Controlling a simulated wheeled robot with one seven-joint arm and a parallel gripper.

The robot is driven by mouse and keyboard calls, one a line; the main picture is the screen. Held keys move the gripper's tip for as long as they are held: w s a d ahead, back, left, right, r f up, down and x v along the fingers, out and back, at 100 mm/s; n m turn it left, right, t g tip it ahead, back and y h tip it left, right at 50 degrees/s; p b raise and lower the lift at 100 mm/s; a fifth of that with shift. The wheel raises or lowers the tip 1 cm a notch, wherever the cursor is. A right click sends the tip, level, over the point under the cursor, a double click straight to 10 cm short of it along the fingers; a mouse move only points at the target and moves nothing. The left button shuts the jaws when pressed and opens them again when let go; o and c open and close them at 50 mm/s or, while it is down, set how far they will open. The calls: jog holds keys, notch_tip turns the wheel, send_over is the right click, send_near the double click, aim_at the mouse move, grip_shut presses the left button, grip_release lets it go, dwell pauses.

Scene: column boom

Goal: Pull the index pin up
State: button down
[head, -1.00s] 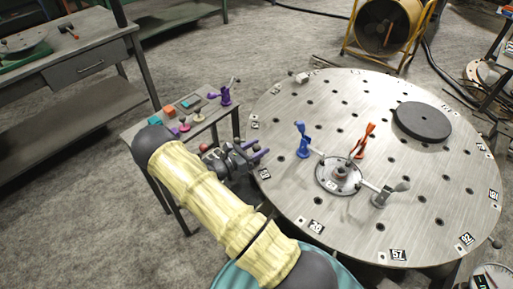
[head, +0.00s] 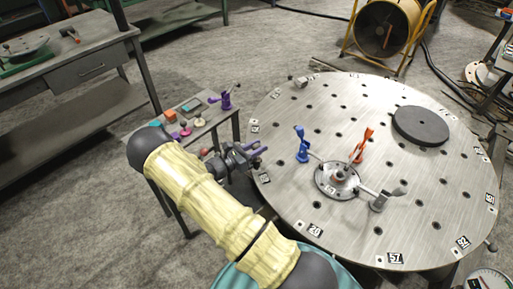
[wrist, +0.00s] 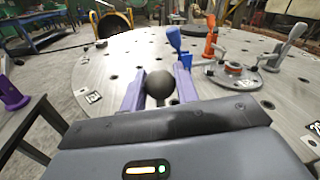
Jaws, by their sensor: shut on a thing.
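My gripper (head: 258,153) is at the left edge of the big round steel table (head: 370,110). In the wrist view its two purple fingers (wrist: 157,84) are shut on a dark round knob (wrist: 159,87), which appears to be the index pin's head. The knob sits between the fingers, one on each side. The pin's shaft and its seat are hidden below the knob and behind the gripper body. In the head view the knob is too small to make out.
The table carries a blue clamp (head: 301,147), an orange clamp (head: 361,146), a grey clamp (head: 380,201), a central hub (head: 340,182) and a dark disc (head: 420,125). A small side table (head: 212,122) with coloured parts stands left of my gripper.

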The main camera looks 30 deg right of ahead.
jog(key=shift+w+r, duration=0.1)
jog(key=shift+r, duration=0.2)
jog(key=c, duration=1.1)
grip_release()
jog(key=shift+a+f, duration=0.1)
jog(key=shift+a, duration=0.05)
jog(key=s+a+b, duration=0.2)
jog(key=a, duration=1.5)
jog(key=shift+s+b, duration=0.35)
jog(key=shift+s, duration=0.05)
